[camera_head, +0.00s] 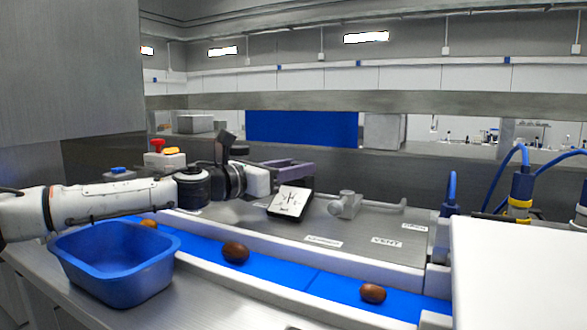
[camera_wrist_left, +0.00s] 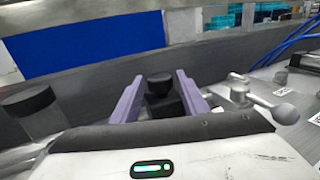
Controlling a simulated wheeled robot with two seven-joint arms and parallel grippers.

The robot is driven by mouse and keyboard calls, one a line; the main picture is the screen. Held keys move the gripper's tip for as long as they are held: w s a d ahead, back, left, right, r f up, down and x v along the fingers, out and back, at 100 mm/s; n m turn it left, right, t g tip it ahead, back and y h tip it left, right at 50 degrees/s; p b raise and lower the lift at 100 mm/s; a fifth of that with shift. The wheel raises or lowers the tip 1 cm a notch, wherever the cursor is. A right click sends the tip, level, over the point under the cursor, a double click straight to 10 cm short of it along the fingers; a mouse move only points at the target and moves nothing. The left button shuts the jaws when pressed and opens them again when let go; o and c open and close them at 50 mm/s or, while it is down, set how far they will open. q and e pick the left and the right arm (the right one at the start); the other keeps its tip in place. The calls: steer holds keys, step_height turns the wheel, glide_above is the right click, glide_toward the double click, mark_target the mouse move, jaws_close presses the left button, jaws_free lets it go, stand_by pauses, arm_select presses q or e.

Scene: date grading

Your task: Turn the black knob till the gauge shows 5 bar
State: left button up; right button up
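The black knob (camera_wrist_left: 159,80) shows in the left wrist view, on top of a dark block. My left gripper (camera_head: 292,164) has purple fingers, which also show in the left wrist view (camera_wrist_left: 160,78), one on each side of the knob. They are spread, with narrow gaps visible beside it. In the head view the knob is hidden by the gripper. A white dial face (camera_head: 290,201), which looks like the gauge, is on a tilted dark block just below the fingers. Its marks are too small to read. My right gripper is not in view.
A grey valve (camera_head: 345,205) with a lever stands right of the dial. A blue conveyor (camera_head: 315,280) with several brown dates runs in front. A blue tub (camera_head: 85,240) is at the left. A red button (camera_head: 157,144) is behind my arm. A large white block (camera_head: 520,260) fills the right.

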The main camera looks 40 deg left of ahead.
arm_select(q)
steer(key=shift+o, duration=0.3)
steer(key=shift+s, duration=0.1)
steer(key=s+b, duration=0.5)
steer(key=shift+s+a+f, duration=0.15)
steer(key=shift+s, duration=0.15)
steer(key=s+b, duration=0.2)
steer(key=s, duration=0.1)
steer(key=shift+s, duration=0.75)
